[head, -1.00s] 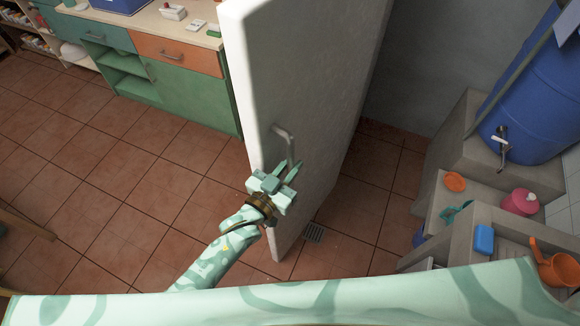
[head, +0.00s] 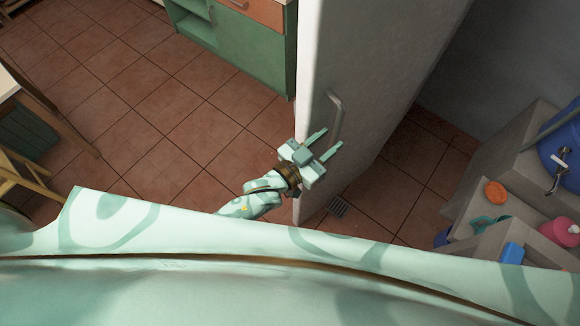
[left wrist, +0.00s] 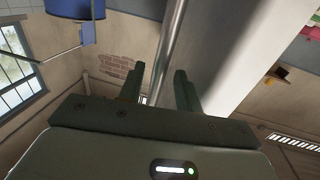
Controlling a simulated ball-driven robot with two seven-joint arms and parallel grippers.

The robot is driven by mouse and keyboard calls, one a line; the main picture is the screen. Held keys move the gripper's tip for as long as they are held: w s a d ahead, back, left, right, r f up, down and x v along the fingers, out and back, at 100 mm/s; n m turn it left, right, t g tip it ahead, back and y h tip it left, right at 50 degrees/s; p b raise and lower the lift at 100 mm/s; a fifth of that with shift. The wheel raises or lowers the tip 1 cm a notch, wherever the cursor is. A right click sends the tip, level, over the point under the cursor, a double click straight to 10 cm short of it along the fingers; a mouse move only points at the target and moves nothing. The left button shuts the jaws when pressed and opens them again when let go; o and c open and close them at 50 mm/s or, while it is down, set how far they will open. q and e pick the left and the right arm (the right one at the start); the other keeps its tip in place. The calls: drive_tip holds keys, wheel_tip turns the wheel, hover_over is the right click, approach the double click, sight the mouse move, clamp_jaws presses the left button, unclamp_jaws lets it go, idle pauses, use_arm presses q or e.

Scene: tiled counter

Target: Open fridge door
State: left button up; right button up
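The white fridge (head: 385,65) stands upright right of centre in the head view. I see no clear gap at its door. In the left wrist view, the bar runs up beyond the gap between the fingers (left wrist: 160,84). I cannot tell whether the fingers touch it. My right gripper is not in view.
A green cabinet (head: 250,55) with an orange drawer stands behind, left of the fridge. Wooden furniture (head: 30,140) is at the far left. A ledge with a blue barrel (head: 562,150) and small items is at the right. The tiled floor (head: 160,120) between is clear.

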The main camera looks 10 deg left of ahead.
use_arm(q)
drive_tip(key=v, duration=1.3)
drive_tip(key=shift+c, duration=0.3)
